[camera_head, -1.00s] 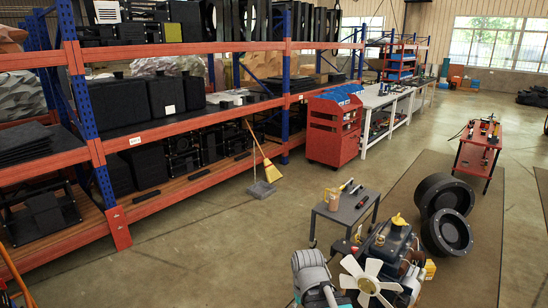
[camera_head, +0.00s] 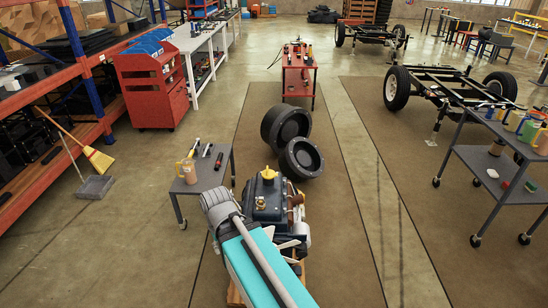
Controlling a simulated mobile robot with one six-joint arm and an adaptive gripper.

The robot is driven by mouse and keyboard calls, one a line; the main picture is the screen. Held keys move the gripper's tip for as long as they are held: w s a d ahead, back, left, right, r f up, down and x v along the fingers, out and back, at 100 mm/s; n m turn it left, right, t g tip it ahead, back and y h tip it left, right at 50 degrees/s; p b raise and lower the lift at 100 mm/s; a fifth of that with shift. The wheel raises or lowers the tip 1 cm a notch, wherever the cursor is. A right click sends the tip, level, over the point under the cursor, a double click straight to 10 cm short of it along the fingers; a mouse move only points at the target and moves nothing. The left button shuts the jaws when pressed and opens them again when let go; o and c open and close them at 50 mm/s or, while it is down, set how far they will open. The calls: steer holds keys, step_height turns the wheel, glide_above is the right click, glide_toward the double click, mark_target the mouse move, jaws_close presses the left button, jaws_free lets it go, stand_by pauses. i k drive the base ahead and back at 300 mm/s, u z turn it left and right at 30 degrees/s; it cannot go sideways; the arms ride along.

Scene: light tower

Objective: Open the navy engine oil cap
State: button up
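I cannot tell for certain which of these is the oil cap; both appear seated on the engine. My grey and teal arm crosses the near left side of the engine and hides much of its front and white fan. I cannot make out my gripper or its fingers.
A grey cart (camera_head: 205,170) with a jug and tools stands close left of the engine. Two black wheels (camera_head: 286,124) lie behind it. A red tool cart (camera_head: 298,75) stands farther back. Another grey cart (camera_head: 492,165) holds containers at right. The mat right of the engine is clear.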

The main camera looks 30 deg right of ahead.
mark_target(268, 174)
steer(key=z, duration=0.25)
steer(key=i, duration=0.65)
steer(key=z, duration=0.85)
steer(key=i, duration=0.55)
steer(key=z, duration=0.35)
steer(key=k, duration=0.95)
steer(key=z, duration=0.15)
steer(key=i, duration=0.5)
